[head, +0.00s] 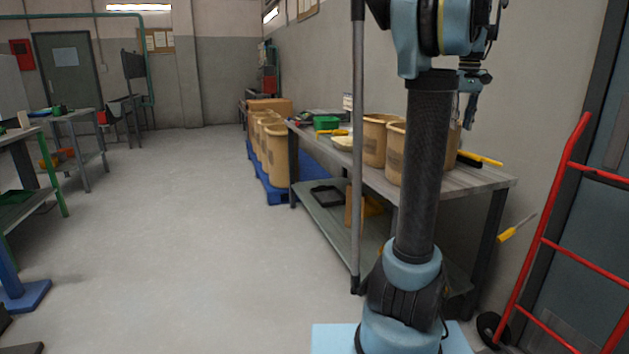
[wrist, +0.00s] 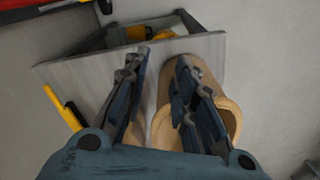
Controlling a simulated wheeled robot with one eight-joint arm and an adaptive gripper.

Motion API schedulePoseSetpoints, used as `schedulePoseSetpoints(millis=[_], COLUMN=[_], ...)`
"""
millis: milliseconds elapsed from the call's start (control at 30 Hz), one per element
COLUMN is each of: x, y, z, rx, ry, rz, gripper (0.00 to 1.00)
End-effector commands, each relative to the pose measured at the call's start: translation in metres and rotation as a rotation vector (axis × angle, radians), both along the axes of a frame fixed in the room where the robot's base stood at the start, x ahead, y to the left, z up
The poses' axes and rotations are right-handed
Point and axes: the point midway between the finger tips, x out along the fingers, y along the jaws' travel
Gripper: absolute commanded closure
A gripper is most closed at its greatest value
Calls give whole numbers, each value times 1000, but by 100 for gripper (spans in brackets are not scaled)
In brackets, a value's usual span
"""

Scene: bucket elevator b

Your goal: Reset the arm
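My arm (head: 430,160) stands upright in the head view, with its upper part bent at the top edge of the picture. My gripper (head: 472,90) hangs at the upper right, beside the dark arm tube and above the workbench (head: 478,180). In the wrist view my gripper (wrist: 160,62) shows two fingers spread apart with nothing between them. Below it are the grey bench top (wrist: 80,75) and two tan buckets (wrist: 230,117), apart from the fingers. Part of the buckets is hidden behind the fingers.
Tan buckets (head: 278,150) stand on a blue pallet (head: 268,190) behind the bench. A yellow-handled tool (head: 480,159) lies on the bench's right end. A red hand truck (head: 545,240) leans at the right. The floor (head: 190,220) on the left is clear.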

Motion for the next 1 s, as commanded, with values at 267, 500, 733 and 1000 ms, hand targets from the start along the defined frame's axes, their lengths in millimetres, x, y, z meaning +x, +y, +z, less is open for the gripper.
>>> schedulePoseSetpoints(millis=[267, 500, 733, 1000], x=[-42, -87, -135, -194], y=[90, 152, 201, 245], z=[-46, -96, -153, -230], rx=[-13, -19, -20, -15], ry=[-29, -56, -84, -118], rz=[25, 41, 57, 77], gripper=[75, 75, 75, 75])
